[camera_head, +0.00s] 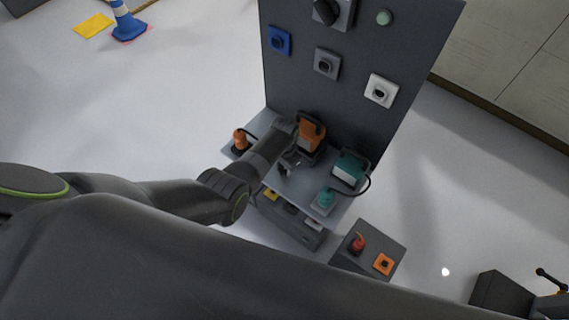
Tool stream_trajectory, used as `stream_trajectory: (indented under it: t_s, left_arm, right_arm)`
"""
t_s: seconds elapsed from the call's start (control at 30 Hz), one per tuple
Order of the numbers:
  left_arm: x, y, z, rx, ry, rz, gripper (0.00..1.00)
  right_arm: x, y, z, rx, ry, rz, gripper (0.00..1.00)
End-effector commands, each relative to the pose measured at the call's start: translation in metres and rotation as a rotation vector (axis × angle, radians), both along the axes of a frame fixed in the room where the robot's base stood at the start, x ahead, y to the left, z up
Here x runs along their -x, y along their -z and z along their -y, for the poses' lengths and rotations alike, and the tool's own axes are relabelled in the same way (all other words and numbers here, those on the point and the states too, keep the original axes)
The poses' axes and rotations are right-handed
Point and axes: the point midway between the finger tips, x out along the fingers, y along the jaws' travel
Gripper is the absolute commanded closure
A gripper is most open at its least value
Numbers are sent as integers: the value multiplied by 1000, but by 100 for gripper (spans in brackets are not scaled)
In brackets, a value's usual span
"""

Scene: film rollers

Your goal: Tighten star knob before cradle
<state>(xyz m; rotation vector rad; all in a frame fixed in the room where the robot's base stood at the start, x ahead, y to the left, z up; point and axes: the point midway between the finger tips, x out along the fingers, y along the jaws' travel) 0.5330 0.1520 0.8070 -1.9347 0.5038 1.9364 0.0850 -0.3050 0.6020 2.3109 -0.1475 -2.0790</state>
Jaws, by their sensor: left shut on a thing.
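My left arm reaches in from the left to a grey shelf (288,186) in front of a dark upright panel. My left gripper (289,163) is at the shelf, just in front of and left of an orange and black device (312,135). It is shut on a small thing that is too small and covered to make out. I cannot pick out the star knob for certain. A teal device (350,168) with a black cable stands to the right on the shelf, with a smaller teal piece (325,200) in front. My right gripper is not in view.
The dark panel (345,90) rises behind the shelf with several switches on it. An orange piece (240,139) stands at the shelf's left end. A grey box (352,262) with a red knob (358,243) is at the front right.

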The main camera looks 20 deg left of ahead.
Motion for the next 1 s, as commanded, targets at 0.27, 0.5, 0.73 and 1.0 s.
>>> stream_trajectory:
  t_s: [0.27, 0.5, 0.73, 1.0]
  left_arm:
    - [-1, -1, 0, 0, 231, 1, 82]
    - [-1, -1, -1, 0, 372, 2, 82]
    - [-1, -1, 0, 0, 441, 2, 82]
    - [-2, 0, 0, 1, 462, 3, 82]
  right_arm:
    - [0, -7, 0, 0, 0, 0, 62]
    - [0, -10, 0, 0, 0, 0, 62]
    - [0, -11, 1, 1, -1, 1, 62]
    - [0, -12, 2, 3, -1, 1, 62]
